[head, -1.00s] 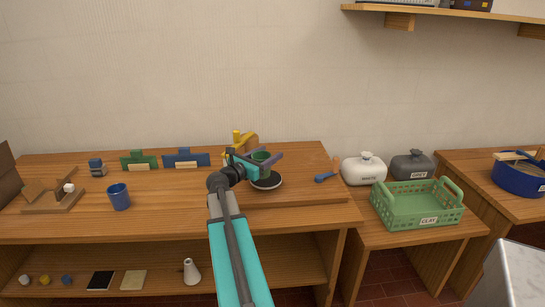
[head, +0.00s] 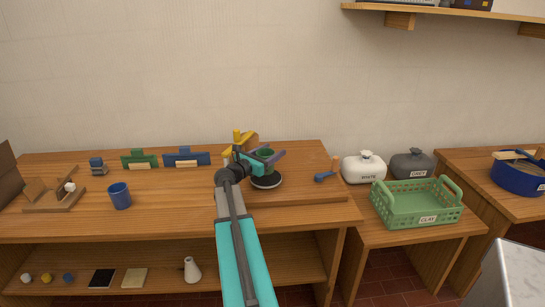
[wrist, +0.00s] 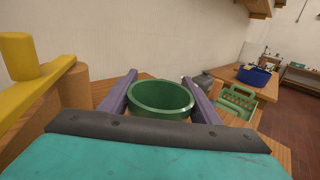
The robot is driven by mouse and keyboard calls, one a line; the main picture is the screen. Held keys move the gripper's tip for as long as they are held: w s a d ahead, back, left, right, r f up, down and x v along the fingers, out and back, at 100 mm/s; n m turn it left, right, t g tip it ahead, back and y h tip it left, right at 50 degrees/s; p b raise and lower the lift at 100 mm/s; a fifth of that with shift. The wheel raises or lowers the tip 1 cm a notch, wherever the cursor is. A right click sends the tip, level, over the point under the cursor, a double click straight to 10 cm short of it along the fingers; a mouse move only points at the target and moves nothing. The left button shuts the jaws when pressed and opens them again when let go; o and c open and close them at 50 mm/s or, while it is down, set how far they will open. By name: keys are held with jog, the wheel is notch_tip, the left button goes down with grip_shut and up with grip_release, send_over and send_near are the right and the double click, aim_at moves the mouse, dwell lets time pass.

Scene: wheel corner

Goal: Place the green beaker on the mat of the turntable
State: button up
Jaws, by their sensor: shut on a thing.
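The green beaker (head: 266,154) is held between the purple fingers of my gripper (head: 270,158), over the turntable (head: 267,182). In the wrist view the beaker (wrist: 161,97) is upright with its open rim facing up, and the two fingers of my gripper (wrist: 162,92) lie on either side of it. The turntable is a round disc with a dark top and a pale rim, on the right part of the wooden bench. The beaker hides part of the mat. I cannot tell whether the beaker's base touches it.
A yellow arm on a wooden post (head: 243,138) stands close behind my gripper. A blue cup (head: 119,196) is on the left of the bench. A blue-headed tool (head: 325,176) lies right of the turntable. A green clay basket (head: 417,205) and two lidded jars stand further right.

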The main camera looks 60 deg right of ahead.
jog(key=shift+f, duration=1.2)
jog(key=shift+f, duration=0.15)
jog(key=o, duration=1.2)
jog(key=shift+r, duration=0.2)
jog(key=w+a+b, duration=0.1)
jog(key=w+a, duration=0.1)
jog(key=a, duration=0.9)
jog(key=shift+a+b, duration=0.35)
jog(key=shift+a, duration=0.05)
